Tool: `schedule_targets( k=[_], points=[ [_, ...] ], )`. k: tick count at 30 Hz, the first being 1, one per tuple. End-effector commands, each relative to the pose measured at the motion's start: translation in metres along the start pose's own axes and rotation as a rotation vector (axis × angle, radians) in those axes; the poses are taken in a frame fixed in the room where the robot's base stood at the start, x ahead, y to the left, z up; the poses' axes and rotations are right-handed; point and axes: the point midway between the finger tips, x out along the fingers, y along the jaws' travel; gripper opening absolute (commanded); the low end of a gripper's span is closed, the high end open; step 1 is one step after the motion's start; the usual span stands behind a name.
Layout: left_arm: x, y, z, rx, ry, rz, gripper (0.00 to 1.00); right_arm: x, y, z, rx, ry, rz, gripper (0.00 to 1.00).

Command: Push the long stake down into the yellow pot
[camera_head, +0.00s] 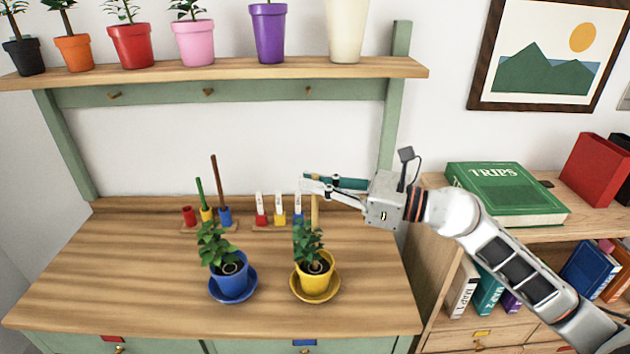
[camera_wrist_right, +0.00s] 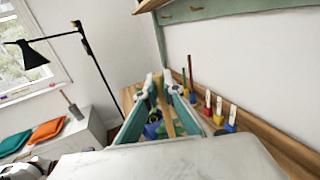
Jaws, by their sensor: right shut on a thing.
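The yellow pot (camera_head: 314,281) stands on a yellow saucer (camera_head: 334,290) on the wooden tabletop and holds a leafy plant (camera_head: 308,241). A tan stake (camera_head: 315,210) stands roughly upright above this plant. Its lower end is hidden by the leaves, so I cannot tell how deep it reaches. My right gripper (camera_head: 304,184) is shut on the stake near its top, above the yellow pot. In the right wrist view the stake (camera_wrist_right: 164,108) shows between the two teal fingers. My left gripper is not in view.
A blue pot (camera_head: 230,281) with a plant stands left of the yellow one. Behind it, a rack of coloured cups holds a green stake (camera_head: 200,193) and a long brown stake (camera_head: 217,184). Small labelled markers (camera_head: 261,210) stand behind the pots. A shelf (camera_head: 220,75) with flowerpots hangs above.

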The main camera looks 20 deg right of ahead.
Motion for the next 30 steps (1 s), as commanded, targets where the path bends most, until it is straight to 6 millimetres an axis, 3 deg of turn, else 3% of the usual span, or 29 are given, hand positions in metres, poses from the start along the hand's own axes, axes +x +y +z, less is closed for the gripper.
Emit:
schedule_targets(
  k=[30],
  points=[
    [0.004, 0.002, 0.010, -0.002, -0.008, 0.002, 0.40, 0.000, 0.000, -0.016, 0.001, 0.003, 0.000, 0.00]
  ],
)
